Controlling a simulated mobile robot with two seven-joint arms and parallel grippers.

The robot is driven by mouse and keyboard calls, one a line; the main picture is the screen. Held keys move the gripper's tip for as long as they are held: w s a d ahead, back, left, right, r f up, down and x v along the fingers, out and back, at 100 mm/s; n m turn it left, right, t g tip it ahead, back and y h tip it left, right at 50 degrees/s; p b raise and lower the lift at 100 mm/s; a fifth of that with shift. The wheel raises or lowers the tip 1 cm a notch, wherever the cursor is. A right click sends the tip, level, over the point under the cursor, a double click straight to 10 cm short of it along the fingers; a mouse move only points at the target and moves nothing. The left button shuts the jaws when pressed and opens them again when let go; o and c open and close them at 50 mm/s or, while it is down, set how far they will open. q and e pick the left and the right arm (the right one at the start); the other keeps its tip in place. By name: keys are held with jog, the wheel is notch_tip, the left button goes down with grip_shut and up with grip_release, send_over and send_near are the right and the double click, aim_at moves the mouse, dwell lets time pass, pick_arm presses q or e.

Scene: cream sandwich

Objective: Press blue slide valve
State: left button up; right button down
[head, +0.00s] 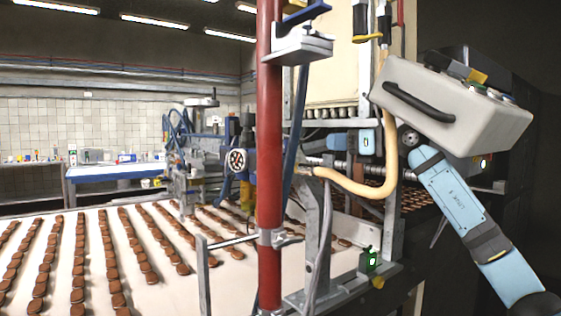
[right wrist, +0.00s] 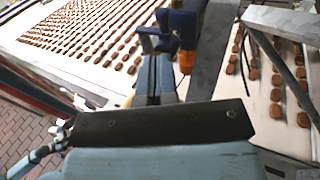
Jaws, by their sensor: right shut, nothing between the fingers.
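A blue lever (head: 306,15) sits on a light grey block by the top of the red pipe; I take it as the blue slide valve, though no label shows. In the head view my right arm comes in from the lower right and passes behind a pale box. My right gripper (head: 312,161) is small and partly hidden behind the hose and post. In the right wrist view its fingers (right wrist: 156,58) are together and empty, pointing away over the belt. A dark blue part (right wrist: 182,28) stands just beyond them; I cannot tell what it is.
The red pipe (head: 269,130) stands upright in front of the conveyor (head: 185,285), which carries rows of brown biscuits. A cream hose (head: 365,190) and a pale box with a black handle (head: 480,118) are close to my right arm. A blue table (head: 115,171) stands at the back left.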

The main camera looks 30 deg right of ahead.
jog(key=x, duration=0.9)
jog(key=shift+w+r+p, duration=0.1)
jog(key=shift+w+p, duration=0.15)
jog(key=shift+p, duration=0.15)
pick_arm(q)
jog(key=shift+s+r, duration=0.1)
jog(key=shift+s, duration=0.05)
jog(key=shift+r, duration=0.15)
pick_arm(e)
jog(key=shift+w, duration=0.1)
jog(key=w+p, duration=0.2)
jog(key=shift+w+a+r+p, duration=0.1)
jog(key=shift+w+r+p, duration=0.1)
jog(key=shift+w+p, duration=0.1)
pick_arm(q)
jog(key=shift+s+g, duration=0.2)
jog(key=shift+g, duration=0.1)
pick_arm(e)
jog(key=shift+f, duration=0.2)
